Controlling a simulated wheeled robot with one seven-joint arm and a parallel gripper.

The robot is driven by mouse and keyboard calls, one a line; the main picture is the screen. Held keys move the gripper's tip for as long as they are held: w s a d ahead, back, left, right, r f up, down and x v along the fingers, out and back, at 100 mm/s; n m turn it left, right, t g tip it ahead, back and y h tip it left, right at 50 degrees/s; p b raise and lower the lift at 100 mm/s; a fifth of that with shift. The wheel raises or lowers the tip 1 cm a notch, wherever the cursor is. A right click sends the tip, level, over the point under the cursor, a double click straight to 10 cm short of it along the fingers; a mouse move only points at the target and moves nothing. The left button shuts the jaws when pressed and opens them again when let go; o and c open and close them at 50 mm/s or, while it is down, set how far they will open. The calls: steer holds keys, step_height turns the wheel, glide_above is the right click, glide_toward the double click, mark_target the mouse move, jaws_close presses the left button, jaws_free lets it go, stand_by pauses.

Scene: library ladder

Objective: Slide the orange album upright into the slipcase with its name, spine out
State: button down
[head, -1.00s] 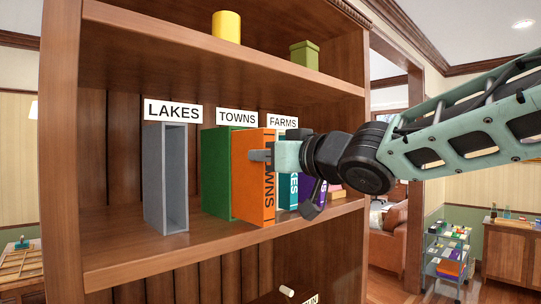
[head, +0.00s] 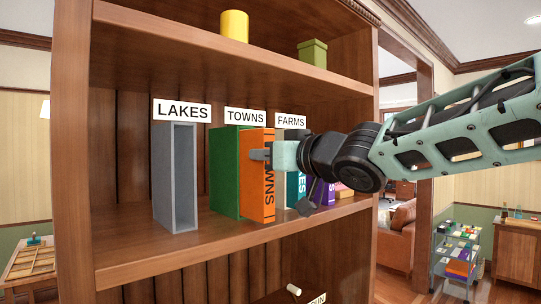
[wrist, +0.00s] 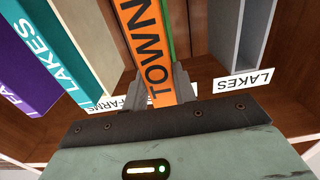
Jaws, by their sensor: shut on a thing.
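The orange album (head: 257,180), marked TOWNS on its spine, stands upright with the spine facing out. Its rear part is inside the green slipcase (head: 225,170) under the TOWNS sign (head: 245,116); its front part still sticks out. My gripper (head: 266,154) is shut on the album near its spine, one finger on each side. In the wrist view the fingers (wrist: 158,92) flank the orange spine (wrist: 148,45), and a thin green strip of the slipcase (wrist: 167,30) shows beside it. The far side of the slipcase is hidden.
An empty grey slipcase (head: 175,175) stands left under the LAKES sign (head: 182,111). A beige slipcase (wrist: 90,30) stands on the other side, by the FARMS sign (head: 291,121). Beyond it are a teal LAKES album (wrist: 45,45) and a purple album (wrist: 22,80). The upper shelf (head: 240,62) is overhead.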

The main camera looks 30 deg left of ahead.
steer(key=shift+x, duration=2.05)
steer(key=c, duration=1)
jaws_free()
steer(key=shift+c, duration=0.2)
steer(key=shift+f, duration=0.1)
steer(key=b+v, duration=0.5)
steer(key=v, duration=1.2)
steer(key=shift+d+b, duration=0.2)
steer(key=shift+b, duration=0.2)
steer(key=shift+s, duration=0.1)
